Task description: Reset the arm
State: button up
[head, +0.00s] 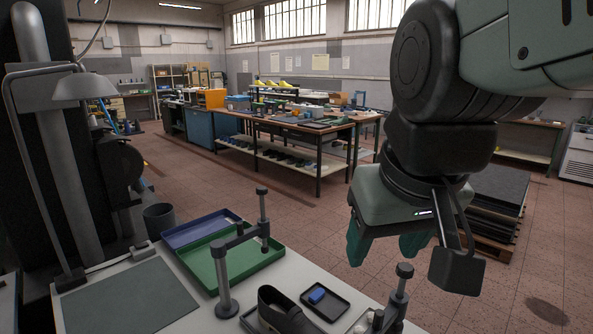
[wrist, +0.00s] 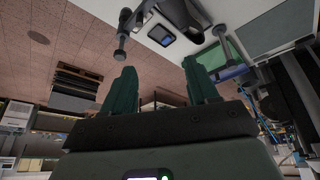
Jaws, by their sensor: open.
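My gripper (head: 384,254) hangs in the air at the right in the head view, above and behind the right part of the white bench (head: 183,319). Its two green fingers are apart and nothing is between them. In the wrist view my gripper (wrist: 162,70) also shows empty, with the fingers spread. A dark shoe or last (head: 283,311) lies at the front of the bench, cut by the lower edge. Beside it is a small black tray (head: 338,312) with a blue block (head: 317,295) in it. The gripper is clear of these things.
A green tray (head: 262,262) and a blue tray (head: 192,232) lie at the bench's back. Clamp posts stand left (head: 223,275) and right (head: 401,288) of the shoe. A green mat (head: 130,300) and a lamp (head: 85,86) are at the left.

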jog(key=shift+m+t, duration=0.4)
jog(key=shift+m, duration=0.2)
jog(key=s, duration=0.3)
jog(key=s+d+f, duration=0.1)
jog(key=s, duration=0.1)
jog(key=shift+s+d, duration=0.1)
jog(key=shift+s, duration=0.05)
